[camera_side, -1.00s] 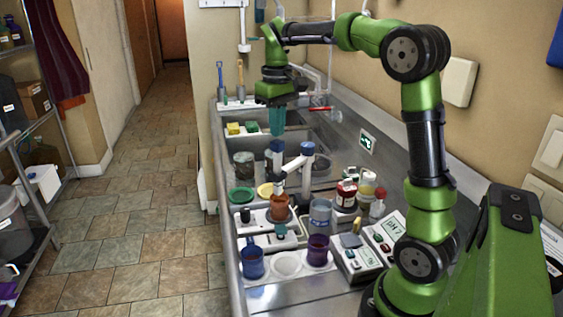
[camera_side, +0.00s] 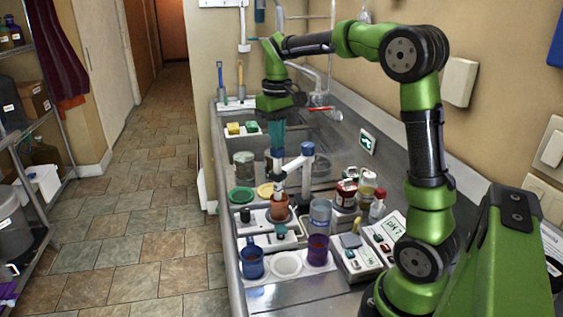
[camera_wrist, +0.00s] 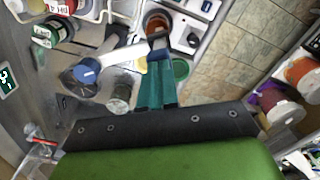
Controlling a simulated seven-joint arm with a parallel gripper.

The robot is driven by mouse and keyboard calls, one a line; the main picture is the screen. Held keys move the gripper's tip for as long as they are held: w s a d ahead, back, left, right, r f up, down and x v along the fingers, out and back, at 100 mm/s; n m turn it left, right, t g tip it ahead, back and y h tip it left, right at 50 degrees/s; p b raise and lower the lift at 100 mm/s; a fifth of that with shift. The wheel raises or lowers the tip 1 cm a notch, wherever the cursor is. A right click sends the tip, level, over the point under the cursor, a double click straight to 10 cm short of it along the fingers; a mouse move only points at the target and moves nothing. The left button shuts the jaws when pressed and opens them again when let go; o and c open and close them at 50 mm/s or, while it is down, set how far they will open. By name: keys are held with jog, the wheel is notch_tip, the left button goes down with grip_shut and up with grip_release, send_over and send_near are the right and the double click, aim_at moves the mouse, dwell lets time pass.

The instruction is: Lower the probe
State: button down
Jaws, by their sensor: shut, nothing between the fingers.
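The probe stand has a blue-capped post (camera_side: 307,149) and a pale arm (camera_side: 295,165) reaching left over a terracotta-coloured cup (camera_side: 280,210). In the wrist view the post's blue cap (camera_wrist: 86,71) is at left and the cup (camera_wrist: 157,22) at top. A slim probe (camera_side: 278,188) hangs at the arm's end, over or in the cup; its tip is hidden. My gripper (camera_side: 278,150) points down with teal fingers shut and empty, above the cup. In the wrist view its fingertips (camera_wrist: 157,58) overlap the arm's end; contact cannot be told.
A blue mug (camera_side: 252,262), a white cup (camera_side: 286,264) and a purple cup (camera_side: 318,250) stand in front. A clear beaker (camera_side: 320,211) is right of the terracotta cup. A pH meter (camera_side: 357,258) and bottles crowd the right. A sink lies behind.

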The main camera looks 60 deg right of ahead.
jog(key=shift+f, duration=1.85)
jog(key=shift+r, duration=2.55)
